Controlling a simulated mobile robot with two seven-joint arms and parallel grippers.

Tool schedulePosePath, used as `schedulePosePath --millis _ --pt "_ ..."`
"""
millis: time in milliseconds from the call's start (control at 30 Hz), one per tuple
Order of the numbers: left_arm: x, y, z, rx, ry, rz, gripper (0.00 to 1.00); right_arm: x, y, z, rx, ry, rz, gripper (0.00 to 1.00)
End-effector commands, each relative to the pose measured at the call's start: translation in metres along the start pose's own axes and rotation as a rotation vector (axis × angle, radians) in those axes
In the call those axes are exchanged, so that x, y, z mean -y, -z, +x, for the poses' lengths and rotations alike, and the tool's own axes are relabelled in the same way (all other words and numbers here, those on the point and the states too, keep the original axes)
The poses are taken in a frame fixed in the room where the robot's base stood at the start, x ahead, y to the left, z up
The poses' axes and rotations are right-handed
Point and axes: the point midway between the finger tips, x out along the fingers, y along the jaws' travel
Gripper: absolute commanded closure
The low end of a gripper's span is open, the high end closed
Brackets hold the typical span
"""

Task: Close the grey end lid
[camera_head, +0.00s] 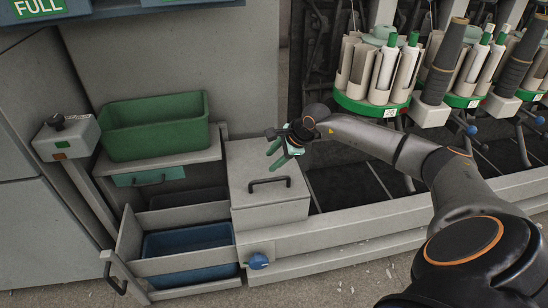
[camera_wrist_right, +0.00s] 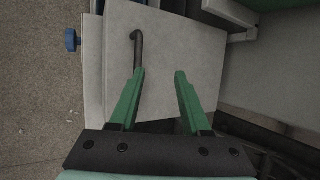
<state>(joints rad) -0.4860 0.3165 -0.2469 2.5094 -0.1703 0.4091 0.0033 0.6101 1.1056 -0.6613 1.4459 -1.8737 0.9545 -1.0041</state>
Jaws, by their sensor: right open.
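The grey end lid (camera_head: 255,160) is the flat grey panel on the box in the middle of the head view, with a black bar handle (camera_head: 270,183) near its front edge. I cannot tell for sure whether it lies fully down. In the right wrist view the lid (camera_wrist_right: 180,45) fills the middle, its handle (camera_wrist_right: 138,48) upright in the picture. My right gripper (camera_head: 275,157) is open and empty above the lid, behind the handle. In the wrist view its green fingers (camera_wrist_right: 160,72) are spread, the left fingertip appearing close to the handle's end. Contact is unclear. My left gripper is out of view.
A green bin (camera_head: 155,130) stands on a shelf left of the lid. Below it, an open drawer holds a blue bin (camera_head: 188,250). A blue knob (camera_head: 258,261) sits on the front rail. Spindles with yarn packages (camera_head: 378,65) stand at the back right.

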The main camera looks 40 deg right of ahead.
Motion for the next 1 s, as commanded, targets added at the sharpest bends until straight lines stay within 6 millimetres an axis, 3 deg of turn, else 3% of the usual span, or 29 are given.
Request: schedulePosePath --millis 267,367,700,1000 --pt "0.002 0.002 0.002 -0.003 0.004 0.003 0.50 0.001 0.000 -0.005 0.000 0.001 0.000 0.53" --pt "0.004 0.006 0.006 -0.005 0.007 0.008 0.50 0.002 0.000 -0.018 -0.003 0.002 -0.002 0.53" --pt "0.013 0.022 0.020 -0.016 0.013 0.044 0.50 0.002 0.000 -0.090 -0.004 0.001 -0.002 0.53" --pt "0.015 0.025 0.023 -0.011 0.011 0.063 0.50 0.000 0.000 -0.122 -0.001 0.000 0.000 0.53"
